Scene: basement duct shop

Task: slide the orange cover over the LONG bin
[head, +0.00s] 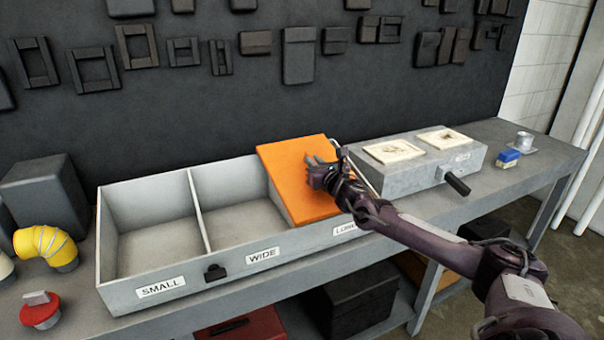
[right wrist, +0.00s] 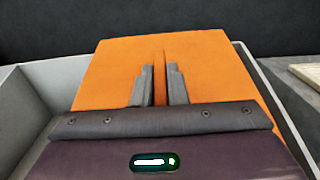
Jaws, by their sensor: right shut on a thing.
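The orange cover (head: 285,168) is a flat panel at the right end of the grey three-part bin. It lies over the LONG compartment, whose label (head: 345,229) is partly hidden by my arm. My right gripper (head: 314,166) is over the cover. In the right wrist view its two dark fingers are shut on an upright orange ridge of the cover (right wrist: 110,70). The cover looks slightly tilted in the head view; I cannot tell whether it touches the rim all round. A strip of the bin shows along its right side. My left gripper is not in view.
The WIDE (head: 262,256) and SMALL (head: 161,288) compartments are open and look empty. A grey box (head: 405,178) with two pale panels and a black handle stands close on the right. A yellow elbow (head: 45,245) and a red-topped part (head: 40,312) are at left.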

